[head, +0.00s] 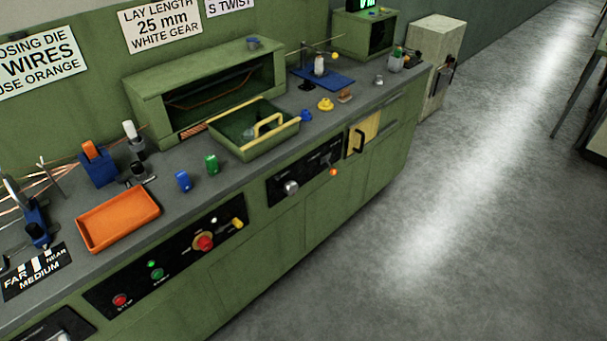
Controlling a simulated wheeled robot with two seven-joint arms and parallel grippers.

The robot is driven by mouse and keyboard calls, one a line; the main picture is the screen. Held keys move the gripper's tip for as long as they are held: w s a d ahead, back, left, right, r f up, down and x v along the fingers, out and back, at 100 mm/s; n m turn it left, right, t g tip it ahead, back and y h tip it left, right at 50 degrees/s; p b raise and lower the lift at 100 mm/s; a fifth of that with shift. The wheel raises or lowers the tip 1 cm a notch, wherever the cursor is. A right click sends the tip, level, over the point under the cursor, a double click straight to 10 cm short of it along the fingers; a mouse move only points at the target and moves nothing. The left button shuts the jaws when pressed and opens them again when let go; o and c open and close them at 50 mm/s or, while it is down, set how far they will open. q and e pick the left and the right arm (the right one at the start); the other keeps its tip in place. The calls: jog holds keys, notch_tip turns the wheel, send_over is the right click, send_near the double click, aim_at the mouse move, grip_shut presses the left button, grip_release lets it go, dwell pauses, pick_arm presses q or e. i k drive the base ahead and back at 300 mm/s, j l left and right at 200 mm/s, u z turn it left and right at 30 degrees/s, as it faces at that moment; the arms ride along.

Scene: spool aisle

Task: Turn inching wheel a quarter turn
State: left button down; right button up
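No part is readable as the inching wheel. A round silver knob (291,187) sits on a black panel (276,192) on the green cabinet's front; I cannot tell whether it is the wheel. Neither of my grippers is in view.
A pale cabinet (435,65) stands beyond the bench's far end. The grey floor (430,220) on the right is clear.

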aim_at(290, 188)
jog(key=l+z, duration=0.35)
jog(key=l, duration=0.4)
jog(key=l+z, duration=0.35)
jog(key=l, duration=0.35)
